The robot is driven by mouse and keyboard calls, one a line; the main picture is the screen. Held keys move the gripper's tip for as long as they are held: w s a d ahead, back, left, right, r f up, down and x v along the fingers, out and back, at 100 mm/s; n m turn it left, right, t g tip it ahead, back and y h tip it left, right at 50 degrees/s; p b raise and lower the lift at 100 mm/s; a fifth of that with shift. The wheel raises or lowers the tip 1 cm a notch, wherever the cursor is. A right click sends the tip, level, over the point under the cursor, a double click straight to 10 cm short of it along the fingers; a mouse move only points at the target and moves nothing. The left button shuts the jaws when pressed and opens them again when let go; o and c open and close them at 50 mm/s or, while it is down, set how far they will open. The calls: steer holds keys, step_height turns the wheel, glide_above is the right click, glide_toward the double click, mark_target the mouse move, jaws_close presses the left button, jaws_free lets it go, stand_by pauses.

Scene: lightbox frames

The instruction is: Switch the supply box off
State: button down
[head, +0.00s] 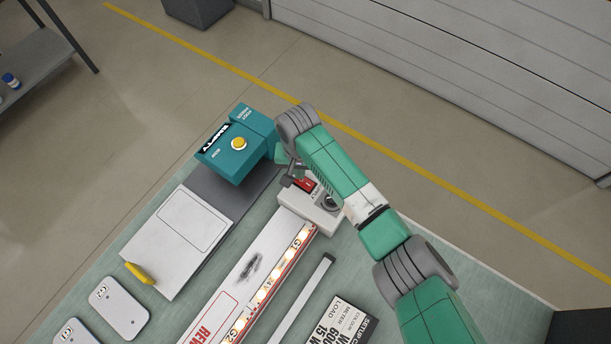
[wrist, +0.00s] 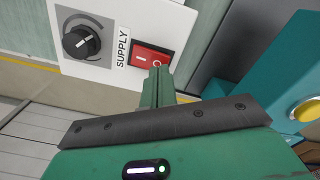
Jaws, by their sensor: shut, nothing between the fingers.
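The supply box (head: 303,207) is a pale box at the table's far edge, partly hidden by my arm in the head view. In the wrist view the box (wrist: 118,14) shows a black knob (wrist: 82,42), the word SUPPLY and a red rocker switch (wrist: 151,57) marked I and O. I cannot tell which half of the rocker is pressed in. My gripper (wrist: 157,75) is shut and empty, its tips close beside the red switch. I cannot tell whether they touch. In the head view my gripper (head: 288,181) is beside the switch (head: 304,184).
A teal box with a yellow button (head: 239,143) stands left of the supply box. A lit light strip (head: 272,284) runs toward the front on a white panel. A grey bar (head: 302,298), a dark label card (head: 345,322) and a white board (head: 179,238) lie around it.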

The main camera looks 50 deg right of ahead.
steer(key=shift+f+b, duration=0.5)
steer(key=shift+f, duration=0.45)
stand_by(0.3)
step_height(320, 180, up, 7)
steer(key=p, duration=0.7)
steer(key=shift+p, duration=0.35)
